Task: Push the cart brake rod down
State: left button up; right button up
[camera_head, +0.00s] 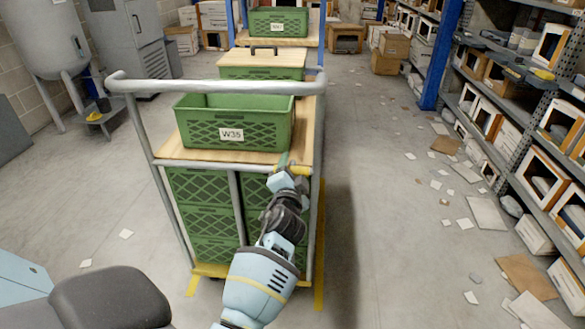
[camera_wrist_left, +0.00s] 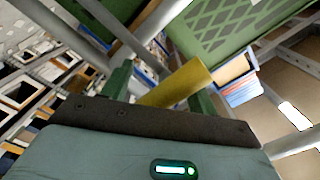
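The cart (camera_head: 167,160) stands ahead of me, with a grey tubular handle frame (camera_head: 215,88) at its near side. A short yellow rod (camera_head: 300,169), which I take for the brake rod, sits at the right of the near frame, by the wooden shelf edge. My left gripper (camera_head: 285,166) is right at this rod. In the left wrist view, the yellow rod (camera_wrist_left: 180,82) runs slanted between the two spread green fingers (camera_wrist_left: 163,90). The fingers look open; I cannot tell whether they touch the rod. My right gripper is not in view.
A green crate labelled W35 (camera_head: 240,130) stands on the cart's top shelf, with more green crates (camera_head: 200,190) below. Another loaded cart stands behind. Shelving with boxes (camera_head: 505,100) lines the right. Papers and flat cardboard (camera_head: 487,212) litter the floor there.

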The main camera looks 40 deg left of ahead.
pick_arm(q)
jog(key=shift+a+r, duration=0.1)
jog(key=shift+s, duration=0.15)
jog(key=v, duration=0.7)
jog(key=shift+s+d, duration=0.2)
jog(key=shift+d, duration=0.05)
dwell(0.4)
